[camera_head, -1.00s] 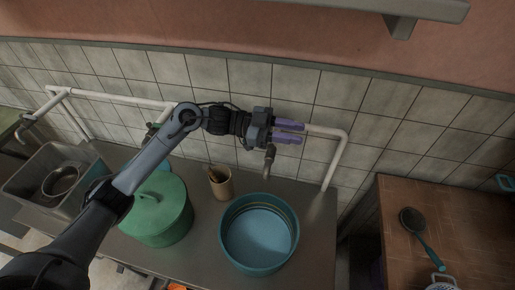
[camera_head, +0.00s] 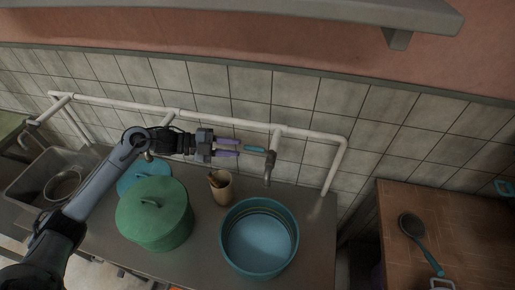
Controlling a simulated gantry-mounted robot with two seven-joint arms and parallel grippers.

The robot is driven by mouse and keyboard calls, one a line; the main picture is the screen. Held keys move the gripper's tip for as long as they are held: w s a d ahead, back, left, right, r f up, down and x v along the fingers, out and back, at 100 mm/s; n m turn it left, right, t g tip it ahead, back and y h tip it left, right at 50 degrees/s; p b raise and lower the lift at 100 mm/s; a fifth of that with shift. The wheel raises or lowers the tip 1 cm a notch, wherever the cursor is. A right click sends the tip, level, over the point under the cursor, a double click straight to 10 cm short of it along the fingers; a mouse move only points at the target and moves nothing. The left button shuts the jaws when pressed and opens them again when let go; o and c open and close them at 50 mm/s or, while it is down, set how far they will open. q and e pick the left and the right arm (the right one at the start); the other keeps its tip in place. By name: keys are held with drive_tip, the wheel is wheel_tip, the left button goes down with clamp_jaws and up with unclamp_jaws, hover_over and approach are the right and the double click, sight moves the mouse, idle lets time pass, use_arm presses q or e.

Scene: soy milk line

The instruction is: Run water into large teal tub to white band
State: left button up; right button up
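The large teal tub (camera_head: 227,247) stands on the metal counter below the tap. Its inside shows a pale blue surface and thin bands around the upper inner wall; I cannot tell clearly which is the white band or whether water is running. The lever's end is close to the fingertips; contact cannot be told. My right gripper is not in view.
A green lidded pot (camera_head: 153,222) stands left of the tub, with a blue lid (camera_head: 137,171) behind it. A tan cup (camera_head: 223,191) of utensils is behind the tub. A sink (camera_head: 30,185) is far left. A brown tiled counter (camera_head: 460,220) holds a ladle (camera_head: 420,238).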

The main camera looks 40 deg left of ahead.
sight(257, 149)
use_arm(q)
drive_tip(key=x, duration=0.8)
drive_tip(key=shift+w+d, duration=0.2)
drive_tip(key=shift+c, duration=0.4)
clamp_jaws()
